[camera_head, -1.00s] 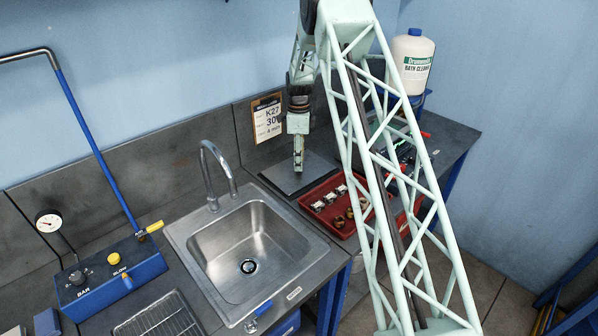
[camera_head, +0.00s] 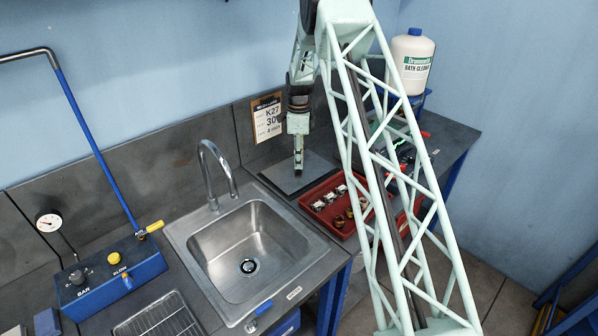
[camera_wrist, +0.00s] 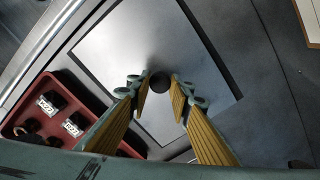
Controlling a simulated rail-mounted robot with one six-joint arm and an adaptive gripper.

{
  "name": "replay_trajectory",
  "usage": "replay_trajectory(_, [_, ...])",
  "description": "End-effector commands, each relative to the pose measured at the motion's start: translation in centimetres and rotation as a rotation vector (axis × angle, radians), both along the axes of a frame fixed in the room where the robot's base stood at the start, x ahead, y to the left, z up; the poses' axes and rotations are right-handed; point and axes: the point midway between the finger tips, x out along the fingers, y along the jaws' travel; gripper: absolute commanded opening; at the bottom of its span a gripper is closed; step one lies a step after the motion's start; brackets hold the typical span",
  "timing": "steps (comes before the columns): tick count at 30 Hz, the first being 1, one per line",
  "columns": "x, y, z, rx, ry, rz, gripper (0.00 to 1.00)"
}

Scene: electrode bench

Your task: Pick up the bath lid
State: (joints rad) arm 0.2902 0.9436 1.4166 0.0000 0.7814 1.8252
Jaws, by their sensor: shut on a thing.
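The bath lid (camera_head: 283,180) is a flat grey square plate at the back of the bench, right of the sink. It fills the middle of the wrist view (camera_wrist: 120,45), with a round black knob (camera_wrist: 160,81) on it. My gripper (camera_head: 298,172) points down over the lid. In the wrist view its two yellow-padded fingers (camera_wrist: 160,83) are shut on the knob, one on each side. I cannot tell whether the lid is clear of the surface below it.
A red tray (camera_head: 341,234) with several small parts stands close to the lid's right front side. The steel sink (camera_head: 215,292) with its tall tap (camera_head: 203,160) is to the left. A card on a clipboard (camera_head: 267,118) hangs behind. A white bottle (camera_head: 411,62) stands at the back right.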

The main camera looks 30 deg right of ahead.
Motion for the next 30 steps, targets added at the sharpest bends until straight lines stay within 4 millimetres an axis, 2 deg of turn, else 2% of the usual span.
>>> replay_trajectory(14, [0.1,0.0,0.4,-0.001,-0.001,0.000,0.00])
replay_trajectory(30, [-0.3,0.3,3.6,0.000,0.000,0.000,0.00])
